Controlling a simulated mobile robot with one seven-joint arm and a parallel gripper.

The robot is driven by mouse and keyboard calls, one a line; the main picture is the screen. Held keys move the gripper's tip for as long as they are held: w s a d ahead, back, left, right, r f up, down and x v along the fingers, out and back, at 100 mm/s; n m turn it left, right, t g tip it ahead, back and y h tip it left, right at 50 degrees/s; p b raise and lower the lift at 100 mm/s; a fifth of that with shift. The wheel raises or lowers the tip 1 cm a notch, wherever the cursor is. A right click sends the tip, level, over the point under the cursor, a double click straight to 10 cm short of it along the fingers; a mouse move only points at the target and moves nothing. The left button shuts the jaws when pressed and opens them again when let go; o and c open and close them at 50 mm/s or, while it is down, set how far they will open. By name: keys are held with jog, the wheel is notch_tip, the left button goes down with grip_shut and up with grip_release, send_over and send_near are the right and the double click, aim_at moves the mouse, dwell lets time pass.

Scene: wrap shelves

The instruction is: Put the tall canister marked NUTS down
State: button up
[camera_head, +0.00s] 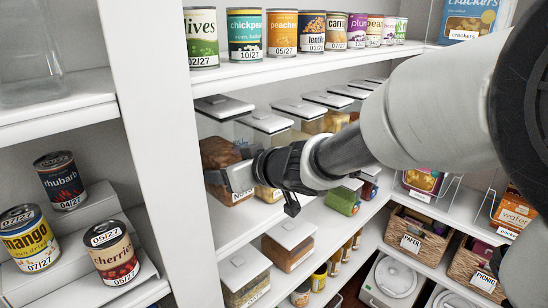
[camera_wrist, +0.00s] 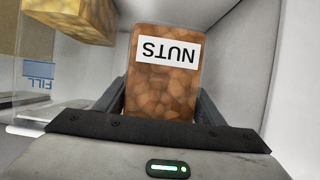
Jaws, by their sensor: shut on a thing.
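The tall canister marked NUTS (camera_head: 219,154) has clear walls, brown contents and a pale lid. It is on the middle shelf (camera_head: 226,222), at the near left end of a row of canisters. My gripper (camera_head: 240,180) is shut on it from the right. In the wrist view the NUTS canister (camera_wrist: 163,78) fills the middle, between the two dark fingers of my gripper (camera_wrist: 160,105), with its label upside down. I cannot tell whether its base touches the shelf.
Several lidded canisters (camera_head: 265,123) stand behind and right of it. A white upright panel (camera_head: 160,140) is close on the left. Cans (camera_head: 245,38) line the shelf above. Shorter containers (camera_head: 288,244) stand on the shelf below, and baskets (camera_head: 415,238) are at the right.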

jog(key=shift+x, duration=0.9)
notch_tip(320, 180, down, 6)
jog(key=shift+r+b, duration=0.2)
jog(key=shift+b, duration=1)
jog(key=shift+w+a+f, duration=0.1)
jog(key=shift+a+f, duration=0.05)
jog(key=shift+f, duration=0.2)
jog(key=o, duration=1.8)
jog(key=shift+f, duration=0.15)
